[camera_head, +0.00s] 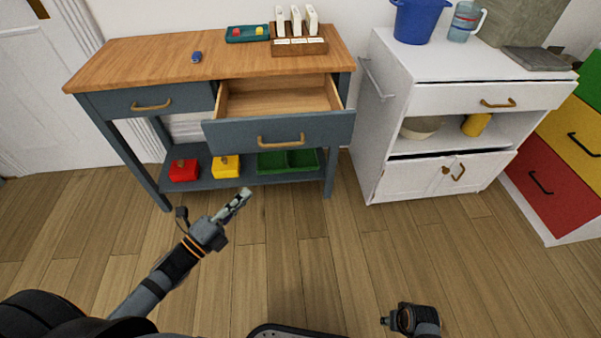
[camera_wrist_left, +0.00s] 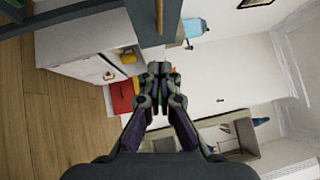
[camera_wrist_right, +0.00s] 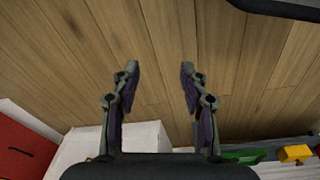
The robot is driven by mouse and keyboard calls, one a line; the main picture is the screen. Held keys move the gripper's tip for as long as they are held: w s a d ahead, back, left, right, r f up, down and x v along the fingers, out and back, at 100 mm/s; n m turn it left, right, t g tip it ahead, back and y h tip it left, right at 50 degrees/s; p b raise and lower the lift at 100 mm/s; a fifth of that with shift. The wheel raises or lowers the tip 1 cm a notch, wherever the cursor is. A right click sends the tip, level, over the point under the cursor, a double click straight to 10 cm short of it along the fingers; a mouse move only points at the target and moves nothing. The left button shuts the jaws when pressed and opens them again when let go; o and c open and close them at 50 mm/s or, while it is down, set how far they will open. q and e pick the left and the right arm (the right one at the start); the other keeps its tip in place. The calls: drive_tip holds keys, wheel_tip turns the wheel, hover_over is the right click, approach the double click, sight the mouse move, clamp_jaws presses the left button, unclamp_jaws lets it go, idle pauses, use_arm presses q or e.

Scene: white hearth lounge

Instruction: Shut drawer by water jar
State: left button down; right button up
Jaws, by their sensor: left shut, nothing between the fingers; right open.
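The right drawer (camera_head: 279,132) of the blue-grey, wood-topped table stands pulled out and looks empty; its brass handle faces me. The clear blue water jar (camera_head: 466,20) stands on the white cabinet to the right, and that cabinet's top drawer (camera_head: 494,96) looks shut. My left gripper (camera_head: 243,196) is shut and empty, in front of and below the open drawer, not touching it. In the left wrist view its fingertips (camera_wrist_left: 160,72) are together, with a drawer handle (camera_wrist_left: 159,15) above them. My right gripper (camera_head: 384,321) is low at the front; its fingers (camera_wrist_right: 158,70) are open over bare floor.
The table (camera_head: 130,65) bears a teal tray, a wooden rack and a small blue object. A blue bucket (camera_head: 420,18) is on the white cabinet. Coloured drawers (camera_head: 551,185) stand far right. The front floor is clear.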

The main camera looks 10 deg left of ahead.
wheel_tip(320, 180, up, 9)
drive_tip(key=a+b, duration=0.2)
drive_tip(key=b, duration=0.1)
use_arm(q)
drive_tip(key=w+a+p+x, duration=0.1)
drive_tip(key=a+x, duration=0.1)
drive_tip(key=x, duration=1)
drive_tip(key=shift+w+a+r+p, duration=0.15)
drive_tip(key=shift+w+r+p, duration=0.15)
drive_tip(key=shift+w, duration=0.3)
use_arm(e)
drive_tip(key=f, duration=0.3)
drive_tip(key=d+f, duration=0.1)
drive_tip(key=shift+w+f, duration=0.4)
